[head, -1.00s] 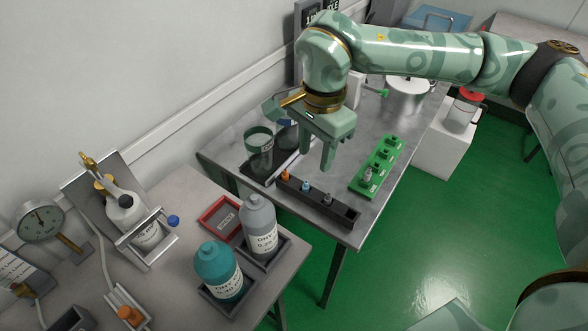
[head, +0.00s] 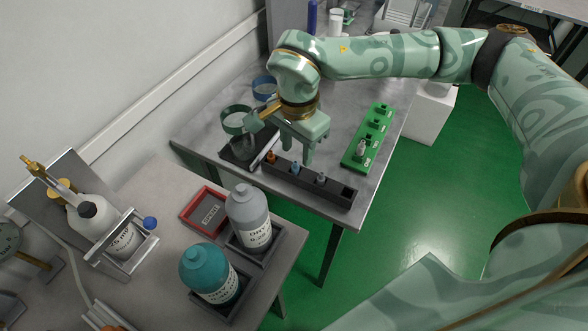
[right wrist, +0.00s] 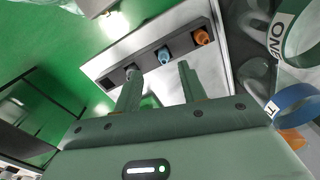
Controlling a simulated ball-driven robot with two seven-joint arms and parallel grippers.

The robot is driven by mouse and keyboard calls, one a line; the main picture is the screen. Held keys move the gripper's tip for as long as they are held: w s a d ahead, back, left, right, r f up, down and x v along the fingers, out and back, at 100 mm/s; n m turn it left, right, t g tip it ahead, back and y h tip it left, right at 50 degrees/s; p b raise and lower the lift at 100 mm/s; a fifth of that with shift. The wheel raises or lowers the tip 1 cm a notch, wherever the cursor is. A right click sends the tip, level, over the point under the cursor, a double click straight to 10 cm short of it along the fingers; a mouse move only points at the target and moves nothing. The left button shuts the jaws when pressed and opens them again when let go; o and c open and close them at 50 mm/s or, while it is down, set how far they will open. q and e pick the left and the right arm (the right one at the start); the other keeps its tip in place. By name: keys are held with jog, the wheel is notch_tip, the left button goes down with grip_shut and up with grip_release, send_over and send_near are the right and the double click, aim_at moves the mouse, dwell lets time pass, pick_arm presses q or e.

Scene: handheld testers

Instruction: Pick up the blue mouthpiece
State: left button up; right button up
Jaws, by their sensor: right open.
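The blue mouthpiece (head: 295,168) stands in a long black rack (head: 338,194), between an orange mouthpiece (head: 271,156) and a grey one (head: 320,177). The right wrist view also shows the blue mouthpiece (right wrist: 166,55), beyond the fingertips and roughly between them. My right gripper (head: 297,157) is open and empty, with its fingers pointing down just behind and above the rack. It also shows in the right wrist view (right wrist: 157,70). I see no contact with the mouthpiece. My left gripper is not in view.
A green rack (head: 368,140) with a grey piece stands right of the black rack. Green (head: 236,120) and blue (head: 264,86) rings stand behind. On the near bench are a grey bottle (head: 248,210), a teal bottle (head: 207,270) and a red-rimmed tray (head: 204,212).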

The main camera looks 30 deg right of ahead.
aim_at(295, 162)
jog(key=f, duration=0.1)
jog(key=f+b, duration=0.1)
jog(key=f, duration=0.1)
jog(key=f+b, duration=0.1)
jog(key=f, duration=0.1)
jog(key=shift+w, duration=0.35)
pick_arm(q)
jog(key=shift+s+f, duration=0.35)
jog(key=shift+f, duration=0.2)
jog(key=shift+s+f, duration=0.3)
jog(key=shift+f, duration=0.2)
pick_arm(e)
jog(key=shift+r, duration=0.15)
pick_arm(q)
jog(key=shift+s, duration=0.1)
pick_arm(e)
grip_shut()
